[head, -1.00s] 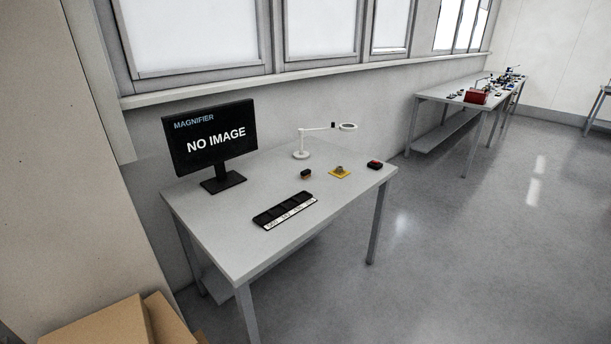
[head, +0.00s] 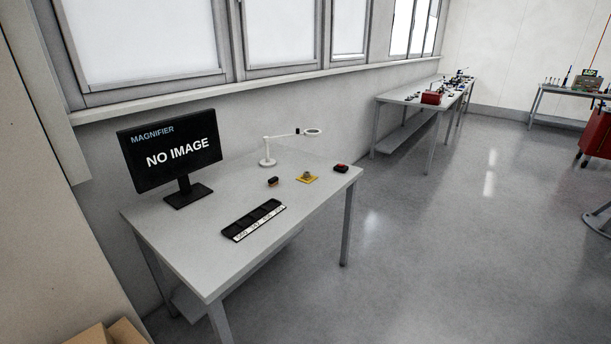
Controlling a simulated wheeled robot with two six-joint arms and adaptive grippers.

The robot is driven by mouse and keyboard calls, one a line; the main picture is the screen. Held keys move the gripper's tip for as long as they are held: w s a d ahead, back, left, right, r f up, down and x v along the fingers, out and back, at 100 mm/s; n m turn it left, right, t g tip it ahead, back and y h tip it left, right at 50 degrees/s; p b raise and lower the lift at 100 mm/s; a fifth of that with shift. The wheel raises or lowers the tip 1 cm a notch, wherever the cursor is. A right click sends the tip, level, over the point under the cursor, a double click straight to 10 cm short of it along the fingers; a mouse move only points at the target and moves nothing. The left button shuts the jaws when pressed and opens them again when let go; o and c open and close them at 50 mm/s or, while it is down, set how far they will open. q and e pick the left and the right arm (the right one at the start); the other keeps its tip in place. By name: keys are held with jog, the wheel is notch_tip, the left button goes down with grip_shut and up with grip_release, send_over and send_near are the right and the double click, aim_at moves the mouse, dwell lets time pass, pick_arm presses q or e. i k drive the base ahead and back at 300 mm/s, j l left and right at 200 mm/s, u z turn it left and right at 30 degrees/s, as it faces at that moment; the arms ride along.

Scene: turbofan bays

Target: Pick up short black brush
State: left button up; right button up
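I cannot make out a short black brush for certain. On the near table (head: 205,258) lies a small dark block with an orange-brown part (head: 273,182); it is too small to tell whether it is a brush. Several small items lie on the far bench (head: 393,97), too small to name. Neither of my grippers is in view.
The near table holds a monitor (head: 170,152), a black tray with compartments (head: 254,219), a white magnifier lamp (head: 267,150), a yellow pad (head: 307,178) and a dark red-topped item (head: 341,168). A red cabinet (head: 596,135) stands at right. Open floor (head: 450,240) lies between.

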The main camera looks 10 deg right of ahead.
aim_at(273, 181)
jog(key=u, duration=0.25)
jog(key=i+l+u, duration=0.65)
jog(key=l+u, duration=0.2)
jog(key=l, duration=0.15)
jog(key=i+l+u, duration=0.25)
jog(key=l, duration=0.2)
jog(key=k, duration=0.1)
